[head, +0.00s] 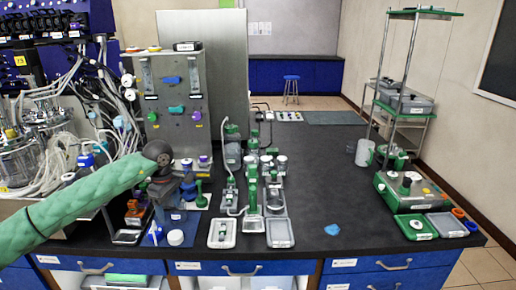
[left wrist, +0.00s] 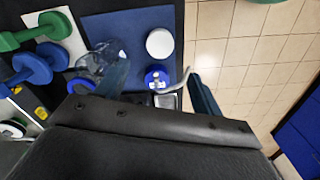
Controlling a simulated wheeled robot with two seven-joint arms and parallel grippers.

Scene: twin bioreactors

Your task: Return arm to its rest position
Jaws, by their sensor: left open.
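My left arm, in a green sleeve, comes in from the left in the head view. Its dark gripper (head: 165,188) points down above the left part of the black bench (head: 310,190), over a blue mat (head: 188,219). In the left wrist view the two fingers of the gripper (left wrist: 160,90) stand apart with nothing held between them. Beyond them lie a blue-capped container (left wrist: 157,77), a white round lid (left wrist: 160,43) and a clear glass vessel (left wrist: 98,62) on the mat. The glass vessel is partly behind one finger. My right gripper does not show.
A grey panel unit (head: 175,100) and tubed glass reactors (head: 20,160) crowd the left. Pumps and trays (head: 280,232) stand mid-bench. A green device (head: 405,190) and a shelf rack (head: 385,110) are on the right. The bench is clear around a blue piece (head: 332,229).

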